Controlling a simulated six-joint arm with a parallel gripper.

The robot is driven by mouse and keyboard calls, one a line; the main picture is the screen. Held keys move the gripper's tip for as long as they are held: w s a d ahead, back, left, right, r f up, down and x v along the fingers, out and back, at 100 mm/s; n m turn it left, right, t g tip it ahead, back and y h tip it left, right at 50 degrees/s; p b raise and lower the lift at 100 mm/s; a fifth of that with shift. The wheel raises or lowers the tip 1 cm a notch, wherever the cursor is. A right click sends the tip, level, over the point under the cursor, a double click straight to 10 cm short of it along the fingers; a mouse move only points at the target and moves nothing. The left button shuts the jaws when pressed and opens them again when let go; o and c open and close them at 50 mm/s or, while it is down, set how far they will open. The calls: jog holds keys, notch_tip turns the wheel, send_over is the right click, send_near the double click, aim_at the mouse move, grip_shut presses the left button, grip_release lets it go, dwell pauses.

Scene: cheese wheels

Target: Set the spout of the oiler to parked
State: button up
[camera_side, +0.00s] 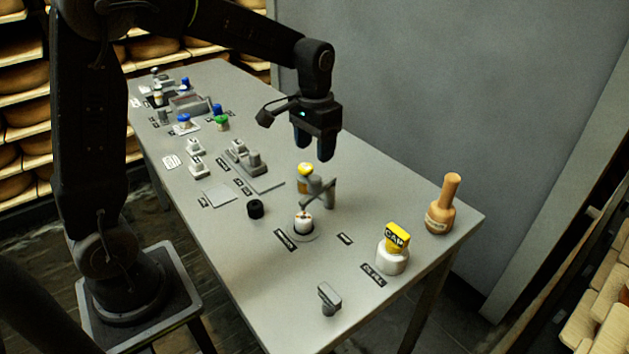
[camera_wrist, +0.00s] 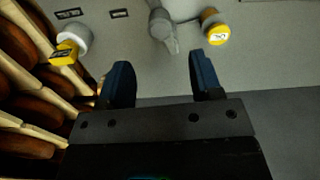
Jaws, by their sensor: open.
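A grey post with a swinging arm, which looks like the oiler's spout (camera_side: 318,188), stands on the table right of a yellow-topped bottle (camera_side: 304,182). The spout also shows at the top middle of the wrist view (camera_wrist: 163,27), beyond my fingertips. Which labelled position it points at cannot be read. My gripper (camera_side: 313,154) is open and empty, pointing down above and behind the spout and bottle, apart from both. In the wrist view my gripper (camera_wrist: 160,65) has nothing between its fingers.
A white jar with a yellow block marked CAP (camera_side: 392,250) and a tan bottle (camera_side: 440,205) stand to the right. Several fixtures crowd the far left. A grey wall (camera_side: 420,90) rises behind the table.

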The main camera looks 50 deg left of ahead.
aim_at(314, 177)
notch_tip(314, 177, down, 9)
jog(key=shift+f, duration=0.2)
dwell(0.3)
grip_shut()
dwell(0.4)
